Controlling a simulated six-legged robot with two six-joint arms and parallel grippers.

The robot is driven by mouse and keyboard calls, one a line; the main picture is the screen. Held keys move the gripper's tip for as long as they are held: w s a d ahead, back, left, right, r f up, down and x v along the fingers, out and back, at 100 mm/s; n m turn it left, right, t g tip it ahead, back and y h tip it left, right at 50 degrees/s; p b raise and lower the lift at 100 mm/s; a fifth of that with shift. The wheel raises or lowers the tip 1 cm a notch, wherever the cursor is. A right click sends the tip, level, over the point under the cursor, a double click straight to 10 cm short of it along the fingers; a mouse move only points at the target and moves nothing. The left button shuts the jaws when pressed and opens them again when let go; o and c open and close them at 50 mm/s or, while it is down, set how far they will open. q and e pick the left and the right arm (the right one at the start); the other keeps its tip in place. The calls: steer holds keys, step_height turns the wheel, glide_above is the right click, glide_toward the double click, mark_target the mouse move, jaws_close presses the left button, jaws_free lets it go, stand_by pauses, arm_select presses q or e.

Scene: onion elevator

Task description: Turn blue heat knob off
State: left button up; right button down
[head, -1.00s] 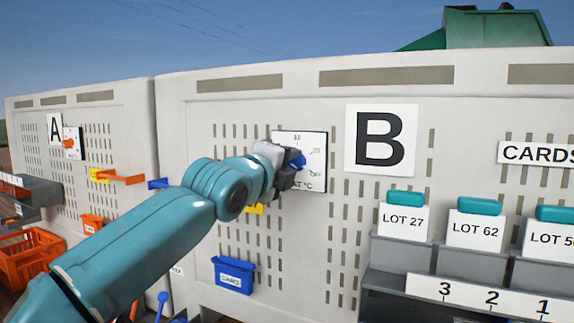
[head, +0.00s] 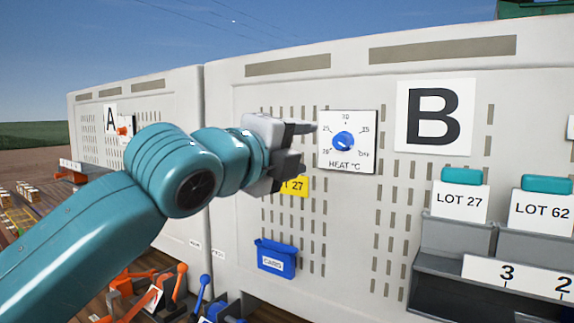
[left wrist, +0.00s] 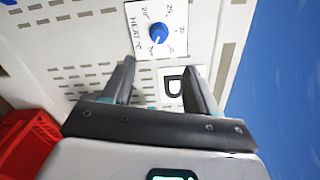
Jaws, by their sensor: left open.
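The blue heat knob (head: 344,141) sits on a white dial plate (head: 347,164) marked HEAT °C, with numbers around it and OFF at the lower right. I cannot clearly tell which mark it points to. My left gripper (head: 302,146) is open and empty, just left of the plate, apart from the knob. In the left wrist view, the knob (left wrist: 158,33) shows whole beyond and between the open fingers (left wrist: 160,72). My right gripper is in neither view.
A large B sign (head: 434,116) is right of the dial. A blue bin (head: 276,258) hangs below on the slotted panel. LOT 27 (head: 459,200) and LOT 62 (head: 541,212) cards stand at the right. Orange and blue levers (head: 180,283) are at the lower left.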

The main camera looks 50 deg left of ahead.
arm_select(q)
steer(key=v, duration=0.2)
steer(key=shift+s+d, duration=0.1)
steer(key=shift+s, duration=0.25)
steer(key=shift+w, duration=0.1)
stand_by(0.3)
